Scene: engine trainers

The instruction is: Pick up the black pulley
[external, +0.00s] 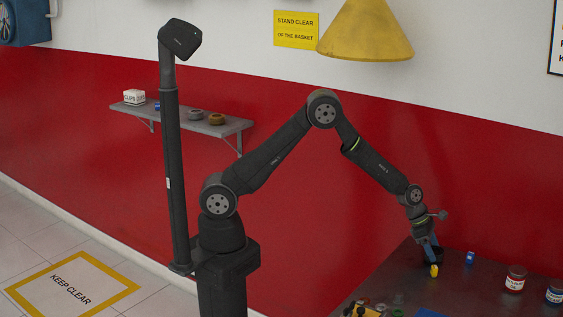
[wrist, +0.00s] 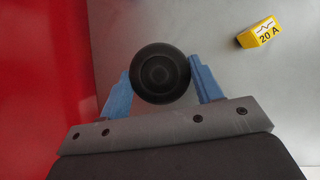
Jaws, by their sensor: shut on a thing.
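The black pulley (wrist: 160,73) is a round, dark disc with concentric rings, seen from above in the wrist view. It sits between the two blue fingers of my gripper (wrist: 160,88), which are shut on its sides. In the external view my gripper (external: 430,252) points down at the far left part of the dark table. There the black pulley (external: 424,263) shows only as a small dark shape at the fingertips, partly hidden. I cannot tell whether it touches the table.
A yellow block marked 20 A (wrist: 259,33) lies close by; it also shows in the external view (external: 434,271). A blue item (external: 470,257) and two jars (external: 515,279) (external: 555,292) stand to the right. Several small parts (external: 372,309) lie at the front. The red wall is close behind.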

